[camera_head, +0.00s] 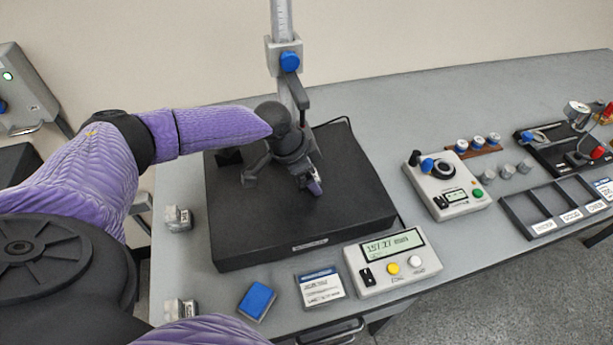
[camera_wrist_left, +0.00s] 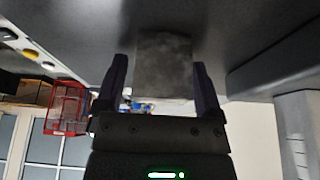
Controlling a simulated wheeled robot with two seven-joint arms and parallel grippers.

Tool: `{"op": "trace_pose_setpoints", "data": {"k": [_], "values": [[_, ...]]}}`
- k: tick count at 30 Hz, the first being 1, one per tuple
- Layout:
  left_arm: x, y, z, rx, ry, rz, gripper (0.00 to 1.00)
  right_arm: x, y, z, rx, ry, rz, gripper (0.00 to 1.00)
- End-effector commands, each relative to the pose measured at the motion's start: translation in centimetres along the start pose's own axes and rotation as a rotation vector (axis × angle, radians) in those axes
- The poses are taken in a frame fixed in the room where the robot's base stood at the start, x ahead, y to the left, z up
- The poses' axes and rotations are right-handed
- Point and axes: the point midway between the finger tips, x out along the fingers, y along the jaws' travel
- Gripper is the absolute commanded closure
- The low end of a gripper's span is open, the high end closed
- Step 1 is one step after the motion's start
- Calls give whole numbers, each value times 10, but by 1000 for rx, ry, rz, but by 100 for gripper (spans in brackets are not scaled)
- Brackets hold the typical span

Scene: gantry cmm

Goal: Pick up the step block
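In the left wrist view, a dark grey block (camera_wrist_left: 163,72), seemingly the step block, shows between the two fingers of my left gripper (camera_wrist_left: 158,62). A narrow gap shows between the block and each finger, so the gripper is open around it. In the head view my left gripper (camera_head: 313,186) points down over the right half of the black granite plate (camera_head: 270,245), in front of the height gauge column. The block cannot be made out there, as the gripper and wrist hide it. My right gripper is not in view.
The height gauge (camera_head: 285,55) rises behind my left wrist. A display unit (camera_head: 390,262), a card (camera_head: 320,287) and a blue pad (camera_head: 257,300) lie along the front. Small metal blocks (camera_head: 178,218) stand left of the plate. Another instrument (camera_head: 447,185) and a divided tray (camera_head: 545,222) stand right.

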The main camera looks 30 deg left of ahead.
Motion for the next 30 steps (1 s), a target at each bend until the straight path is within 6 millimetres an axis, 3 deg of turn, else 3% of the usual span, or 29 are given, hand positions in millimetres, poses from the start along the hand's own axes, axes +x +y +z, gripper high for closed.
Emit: {"op": "trace_pose_setpoints", "data": {"k": [1,12,23,30], "values": [[0,0,0,0,0,0,25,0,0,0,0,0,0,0],[0,0,0,0,0,0,100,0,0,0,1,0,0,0],[-8,0,-3,1,1,2,100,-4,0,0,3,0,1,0],[-10,55,-3,7,-1,6,100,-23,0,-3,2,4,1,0]]}}
